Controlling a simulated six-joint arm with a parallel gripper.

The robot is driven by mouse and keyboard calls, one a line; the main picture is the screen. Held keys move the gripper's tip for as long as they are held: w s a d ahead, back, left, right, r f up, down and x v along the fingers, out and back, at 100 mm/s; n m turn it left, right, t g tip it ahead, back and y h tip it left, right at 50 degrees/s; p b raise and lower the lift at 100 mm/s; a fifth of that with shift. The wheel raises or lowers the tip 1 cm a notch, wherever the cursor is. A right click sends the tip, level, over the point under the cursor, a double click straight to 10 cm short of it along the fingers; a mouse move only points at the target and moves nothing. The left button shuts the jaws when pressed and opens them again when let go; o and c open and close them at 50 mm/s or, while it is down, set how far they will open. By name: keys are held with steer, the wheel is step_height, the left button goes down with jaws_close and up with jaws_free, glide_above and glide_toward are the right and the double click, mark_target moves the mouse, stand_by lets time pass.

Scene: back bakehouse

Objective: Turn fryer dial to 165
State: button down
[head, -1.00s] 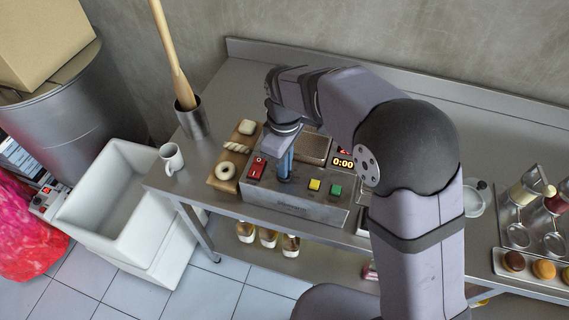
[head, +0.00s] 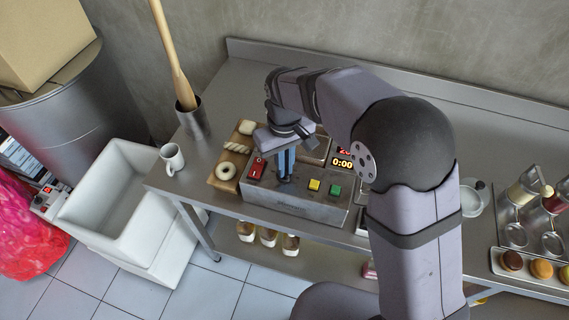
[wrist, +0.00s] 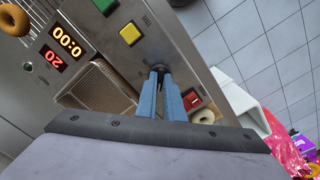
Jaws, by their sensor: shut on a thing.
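The fryer control box (head: 318,209) stands on the steel table. Its dial is a small dark knob (wrist: 159,68) between my fingertips in the wrist view; it is mostly hidden in the head view. My gripper (head: 285,178) points down with its blue fingers shut on the dial, and it also shows in the wrist view (wrist: 160,76). The display (wrist: 60,50) reads 20 in red and 0:00 in amber. The dial's mark and scale cannot be read.
A red switch (head: 256,170) is left of the dial; a yellow button (head: 315,185) and a green button (head: 335,190) are right. A board with pastries (head: 221,183) lies left of the box. A mug (head: 172,158) stands near the table's left edge.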

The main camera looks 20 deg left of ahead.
steer(key=shift+m, duration=0.4)
steer(key=c, duration=1.9)
jaws_free()
steer(key=shift+o, duration=0.2)
steer(key=shift+r+b, duration=1.15)
steer(key=shift+r, duration=2.55)
